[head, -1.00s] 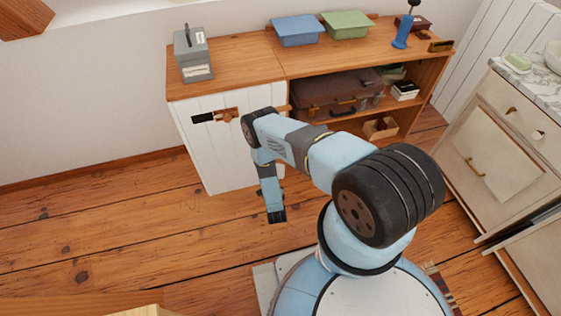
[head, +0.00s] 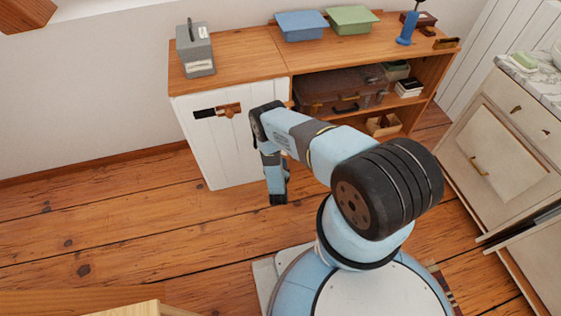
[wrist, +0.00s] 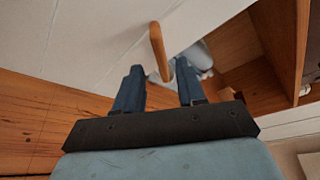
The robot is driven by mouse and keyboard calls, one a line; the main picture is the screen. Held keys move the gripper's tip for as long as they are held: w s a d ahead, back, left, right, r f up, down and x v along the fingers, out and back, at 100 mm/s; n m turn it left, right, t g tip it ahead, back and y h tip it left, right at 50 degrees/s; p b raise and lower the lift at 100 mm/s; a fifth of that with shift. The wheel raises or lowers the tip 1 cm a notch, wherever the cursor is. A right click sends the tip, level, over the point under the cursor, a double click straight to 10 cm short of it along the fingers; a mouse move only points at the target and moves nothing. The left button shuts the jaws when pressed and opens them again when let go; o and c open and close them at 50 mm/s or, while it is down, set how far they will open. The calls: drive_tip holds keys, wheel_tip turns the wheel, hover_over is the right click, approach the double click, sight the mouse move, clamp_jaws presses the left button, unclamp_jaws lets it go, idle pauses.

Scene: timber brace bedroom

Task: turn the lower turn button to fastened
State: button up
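The lower turn button (wrist: 160,52) is a small wooden bar on the white cabinet door (wrist: 75,40). It shows in the wrist view, with its near end between my fingertips; I cannot tell whether a finger touches it. My gripper (wrist: 157,72) is open, one dark blue finger on each side of the bar. In the head view my arm hides the lower button, and my gripper is down in front of the right part of the white door (head: 212,150).
The wooden cabinet top (head: 240,68) holds a grey box (head: 195,52), a blue bin (head: 302,26) and a green bin (head: 351,19). Open shelves to the right hold a brown suitcase (head: 325,90). A cream drawer unit (head: 505,135) stands at right. The floor at left is clear.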

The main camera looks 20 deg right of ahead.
drive_tip(key=shift+x, duration=2)
clamp_jaws()
